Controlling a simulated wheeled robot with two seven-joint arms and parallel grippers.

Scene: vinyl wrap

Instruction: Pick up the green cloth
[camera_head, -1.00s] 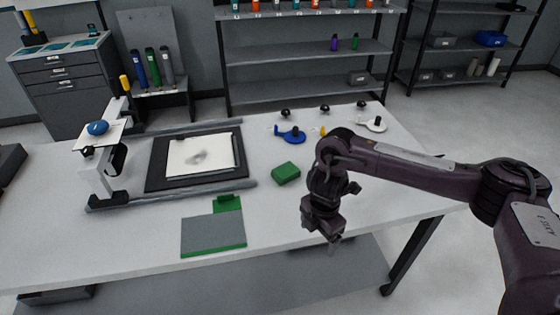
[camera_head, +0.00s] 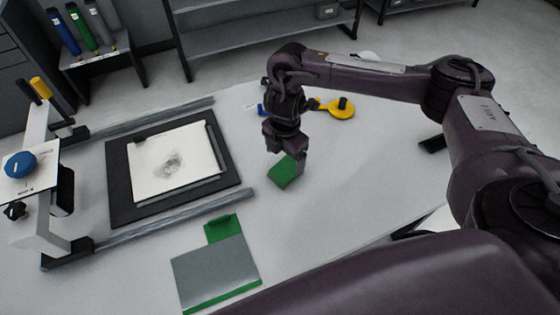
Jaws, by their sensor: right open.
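The green cloth (camera_head: 282,174) is a small folded block on the white table, right of the black frame. My right gripper (camera_head: 291,163) is open, pointing down right over the cloth and covering its upper right part. One finger shows at the cloth's right side; the other finger is hard to make out. I cannot tell whether the fingers touch the cloth. My left gripper is not in view.
A grey and green pad (camera_head: 215,272) lies in front of the cloth. A black frame with a white sheet (camera_head: 174,163) sits between grey rails at left, beside a stand with a blue knob (camera_head: 20,164). A yellow tool (camera_head: 341,108) lies behind my gripper. Table space right of the cloth is clear.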

